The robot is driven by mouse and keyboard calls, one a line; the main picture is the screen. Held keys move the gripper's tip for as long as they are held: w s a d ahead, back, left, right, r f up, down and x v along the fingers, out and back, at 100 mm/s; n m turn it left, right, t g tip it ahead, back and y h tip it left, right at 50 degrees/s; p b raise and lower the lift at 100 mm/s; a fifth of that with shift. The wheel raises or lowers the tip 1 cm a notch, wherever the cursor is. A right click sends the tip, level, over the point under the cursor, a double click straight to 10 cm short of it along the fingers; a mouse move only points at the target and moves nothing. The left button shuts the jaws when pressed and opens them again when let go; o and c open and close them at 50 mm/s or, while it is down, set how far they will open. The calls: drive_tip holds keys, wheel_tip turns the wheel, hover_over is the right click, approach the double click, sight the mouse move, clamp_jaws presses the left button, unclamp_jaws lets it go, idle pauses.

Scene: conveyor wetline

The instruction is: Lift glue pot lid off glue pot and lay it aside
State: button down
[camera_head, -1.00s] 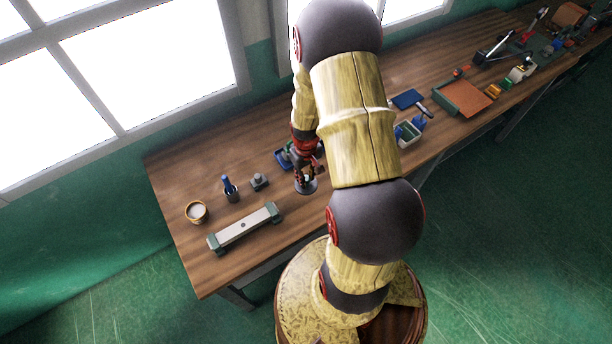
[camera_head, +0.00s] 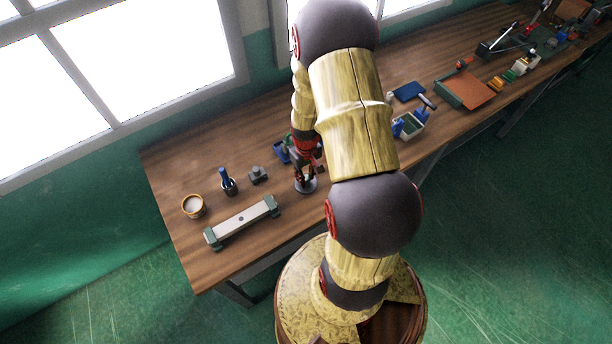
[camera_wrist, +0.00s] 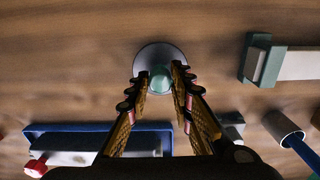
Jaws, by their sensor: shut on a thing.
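The glue pot lid is a round grey disc with a green knob, seen in the wrist view (camera_wrist: 145,56) and below my gripper in the head view (camera_head: 308,187). My gripper (camera_wrist: 160,82) is shut on the knob, with one finger on each side; it also shows in the head view (camera_head: 304,176). I cannot tell whether the disc touches the bench or hangs just above it. An open round pot with a tan rim and whitish contents (camera_head: 193,211), probably the glue pot, stands apart at the bench's left end.
A pale bar with green ends (camera_head: 241,221) lies near the front edge. A dark cup with a blue-handled tool (camera_head: 230,187) and a small grey block (camera_head: 258,175) stand behind it. A blue tray (camera_wrist: 90,127) is close to my gripper. Bare wood surrounds the lid's front side.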

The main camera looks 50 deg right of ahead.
drive_tip(key=shift+f+b, duration=0.35)
drive_tip(key=shift+f, duration=0.25)
drive_tip(key=c, duration=1.6)
unclamp_jaws()
drive_tip(key=shift+o, duration=0.6)
wheel_tip(320, 180, up, 12)
